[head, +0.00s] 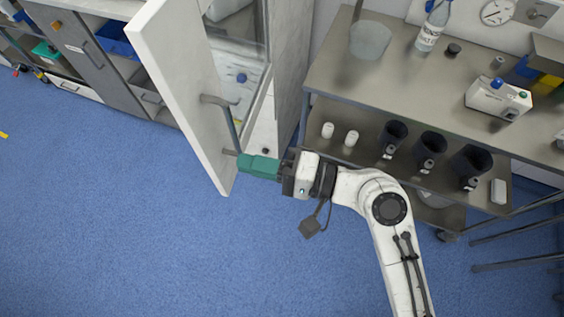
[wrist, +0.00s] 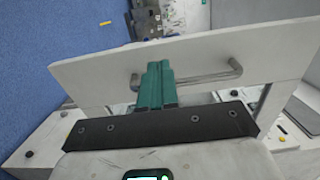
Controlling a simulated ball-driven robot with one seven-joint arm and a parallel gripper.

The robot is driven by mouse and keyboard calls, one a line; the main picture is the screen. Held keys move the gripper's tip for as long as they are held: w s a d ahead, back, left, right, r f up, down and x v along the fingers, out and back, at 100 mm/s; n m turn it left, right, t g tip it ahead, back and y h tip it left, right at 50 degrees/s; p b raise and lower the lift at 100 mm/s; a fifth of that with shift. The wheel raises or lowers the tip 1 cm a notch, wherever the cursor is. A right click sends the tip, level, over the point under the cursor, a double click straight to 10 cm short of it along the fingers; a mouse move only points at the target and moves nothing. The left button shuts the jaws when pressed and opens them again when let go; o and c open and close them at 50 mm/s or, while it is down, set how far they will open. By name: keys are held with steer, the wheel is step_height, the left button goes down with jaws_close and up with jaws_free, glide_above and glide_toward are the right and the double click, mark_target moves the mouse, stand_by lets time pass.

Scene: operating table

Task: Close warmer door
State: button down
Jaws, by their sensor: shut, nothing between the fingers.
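The warmer door (head: 180,85) is a white panel standing open, swung out from the tall cabinet (head: 288,75). A bent metal handle (head: 231,125) is on its right-hand face. My gripper (head: 242,163) has its teal fingers shut and empty, close to the lower end of the handle. In the wrist view, the fingers (wrist: 157,70) overlap the handle (wrist: 205,78) and point at the door panel (wrist: 90,75). I cannot tell whether the fingertips touch the handle or the door.
A metal trolley (head: 345,85) stands right of the cabinet, with a bottle (head: 432,28) on top and black cups (head: 430,148) on its shelf. Grey drawers (head: 85,50) stand at the upper left. The blue floor (head: 110,220) left of the door is clear.

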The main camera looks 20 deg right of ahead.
mark_target(210, 155)
steer(key=shift+p+x, duration=0.55)
steer(key=shift+x, duration=1.95)
